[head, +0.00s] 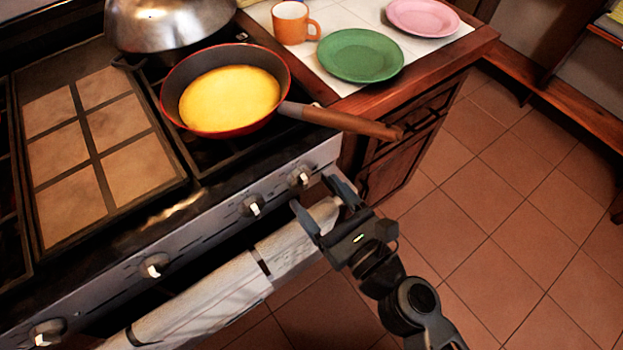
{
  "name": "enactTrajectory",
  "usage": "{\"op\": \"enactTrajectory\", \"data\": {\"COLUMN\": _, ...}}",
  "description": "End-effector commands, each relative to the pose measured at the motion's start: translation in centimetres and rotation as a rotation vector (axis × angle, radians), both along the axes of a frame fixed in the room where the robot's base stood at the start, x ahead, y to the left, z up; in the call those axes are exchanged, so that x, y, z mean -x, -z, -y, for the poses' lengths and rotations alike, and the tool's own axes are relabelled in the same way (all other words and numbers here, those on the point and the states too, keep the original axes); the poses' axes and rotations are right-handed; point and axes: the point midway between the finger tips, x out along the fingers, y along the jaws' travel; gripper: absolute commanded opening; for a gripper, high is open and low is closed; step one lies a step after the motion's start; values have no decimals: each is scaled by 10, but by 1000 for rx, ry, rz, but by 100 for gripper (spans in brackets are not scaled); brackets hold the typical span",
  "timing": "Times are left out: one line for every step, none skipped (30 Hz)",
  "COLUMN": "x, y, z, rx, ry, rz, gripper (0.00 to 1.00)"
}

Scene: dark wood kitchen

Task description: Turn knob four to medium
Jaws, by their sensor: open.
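The stove's front panel (205,222) carries a row of knobs with white pointers. From left to right I see a far left knob (47,333), a second knob (154,266), a third knob (252,206) and a right end knob (299,177). Which one is knob four is not labelled legibly. My gripper (312,200) is open, with its fingers spread just in front of and below the right end knob. It appears apart from the knob, though the exact gap cannot be told. Nothing is between the fingers.
A towel (225,292) hangs below the knobs. A green plate (360,55), orange mug (291,24) and pink plate (423,17) stand on the counter.

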Motion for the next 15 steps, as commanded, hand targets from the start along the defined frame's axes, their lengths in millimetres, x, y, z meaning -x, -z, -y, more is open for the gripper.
{"op": "enactTrajectory", "data": {"x": -7, "y": -3, "z": -5, "rx": 0, "ry": -1, "rz": 1, "gripper": 75}}
{"op": "enactTrajectory", "data": {"x": -11, "y": -3, "z": -8, "rx": 0, "ry": -1, "rz": 2, "gripper": 75}}
{"op": "enactTrajectory", "data": {"x": -15, "y": -2, "z": -11, "rx": 0, "ry": -1, "rz": 1, "gripper": 75}}
{"op": "enactTrajectory", "data": {"x": -18, "y": -2, "z": -13, "rx": 0, "ry": -1, "rz": 1, "gripper": 75}}
{"op": "enactTrajectory", "data": {"x": -21, "y": -2, "z": -15, "rx": 0, "ry": -1, "rz": 1, "gripper": 75}}
{"op": "enactTrajectory", "data": {"x": -24, "y": -1, "z": -17, "rx": 0, "ry": -1, "rz": 1, "gripper": 75}}
{"op": "enactTrajectory", "data": {"x": -26, "y": -1, "z": -18, "rx": 0, "ry": -1, "rz": 1, "gripper": 75}}
{"op": "enactTrajectory", "data": {"x": -28, "y": -1, "z": -20, "rx": 0, "ry": -1, "rz": 1, "gripper": 75}}
{"op": "enactTrajectory", "data": {"x": -30, "y": -1, "z": -21, "rx": 0, "ry": 0, "rz": 1, "gripper": 75}}
{"op": "enactTrajectory", "data": {"x": -31, "y": -1, "z": -21, "rx": 1, "ry": 0, "rz": 1, "gripper": 75}}
{"op": "enactTrajectory", "data": {"x": -32, "y": 0, "z": -22, "rx": 1, "ry": 0, "rz": 1, "gripper": 75}}
{"op": "enactTrajectory", "data": {"x": -32, "y": 0, "z": -22, "rx": 2, "ry": 1, "rz": 0, "gripper": 75}}
{"op": "enactTrajectory", "data": {"x": -33, "y": 0, "z": -22, "rx": 2, "ry": 1, "rz": 0, "gripper": 75}}
{"op": "enactTrajectory", "data": {"x": -33, "y": 0, "z": -22, "rx": 2, "ry": 1, "rz": 0, "gripper": 75}}
{"op": "enactTrajectory", "data": {"x": -33, "y": 0, "z": -22, "rx": 2, "ry": 1, "rz": 0, "gripper": 75}}
